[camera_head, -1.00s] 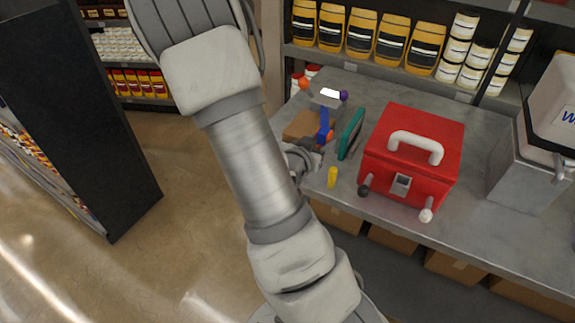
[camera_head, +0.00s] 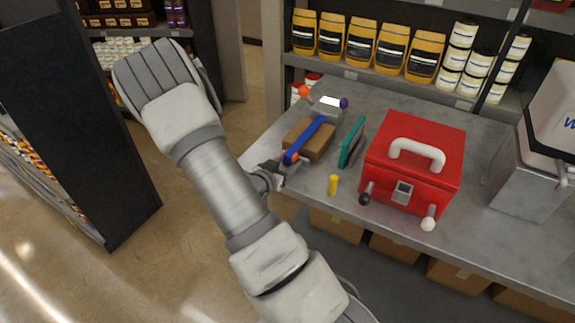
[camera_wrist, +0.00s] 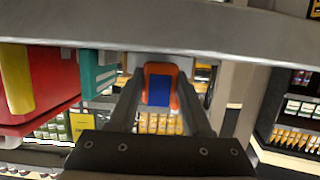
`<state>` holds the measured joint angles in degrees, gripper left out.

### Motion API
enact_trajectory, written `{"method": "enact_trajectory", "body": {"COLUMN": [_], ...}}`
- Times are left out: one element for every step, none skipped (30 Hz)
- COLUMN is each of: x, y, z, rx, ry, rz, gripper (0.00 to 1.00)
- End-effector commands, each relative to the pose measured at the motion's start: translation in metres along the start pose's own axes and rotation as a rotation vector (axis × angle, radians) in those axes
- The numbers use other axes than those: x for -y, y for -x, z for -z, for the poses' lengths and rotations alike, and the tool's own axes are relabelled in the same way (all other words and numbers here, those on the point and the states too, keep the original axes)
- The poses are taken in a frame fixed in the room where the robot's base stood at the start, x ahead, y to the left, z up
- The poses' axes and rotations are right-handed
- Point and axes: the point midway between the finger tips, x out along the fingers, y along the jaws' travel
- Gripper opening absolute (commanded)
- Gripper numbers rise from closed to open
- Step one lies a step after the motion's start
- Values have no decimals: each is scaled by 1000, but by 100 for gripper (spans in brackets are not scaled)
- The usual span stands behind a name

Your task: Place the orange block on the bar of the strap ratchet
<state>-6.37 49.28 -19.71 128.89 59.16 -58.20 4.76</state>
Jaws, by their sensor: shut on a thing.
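My gripper (camera_head: 280,170) is at the table's near left edge, shut on a blue bar with orange end parts (camera_head: 304,140). In the wrist view, the orange-rimmed blue end (camera_wrist: 160,86) shows between my two fingers. In the head view the bar points away from my gripper, over or on a tan-brown block (camera_head: 318,146); I cannot tell if they touch. Behind it stands a small grey metal device (camera_head: 326,108) with an orange knob and a purple knob. I cannot tell for sure which of these is the strap ratchet or the orange block.
A teal upright piece (camera_head: 352,141), a small yellow cylinder (camera_head: 333,185) and a red box with a white handle (camera_head: 412,165) stand to the right on the grey table (camera_head: 300,192). A metal container (camera_head: 525,175) is farther right. Stocked shelves are behind. Open floor lies left.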

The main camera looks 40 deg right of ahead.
Motion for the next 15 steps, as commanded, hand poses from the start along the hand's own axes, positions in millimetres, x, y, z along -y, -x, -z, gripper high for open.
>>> {"method": "enact_trajectory", "body": {"x": [0, 0, 0, 0, 0, 0, 0, 0, 0, 0, 0, 0, 0, 0, 0], "y": [-2, -2, -2, -2, -2, -2, -2, -2, -2, -2, -2, -3, -3, -4, -4], "z": [-4, -6, -7, -7, -7, -7, -6, -6, -6, -6, -7, -8, -10, -11, -11], "rx": [0, 0, 0, -1, -1, -1, -1, -1, -1, -1, -1, -1, -1, -1, -1], "ry": [0, 0, -1, -2, -2, -3, -3, -3, -2, -2, -2, -2, -2, -2, -2], "rz": [-1, 0, 0, 0, 0, 0, 0, 0, 0, 0, 0, 0, 0, 0, 0], "gripper": [0, 0, 0, 0, 0, 0, 0, 0, 0, 0, 0, 0, 0, 0, 51]}}
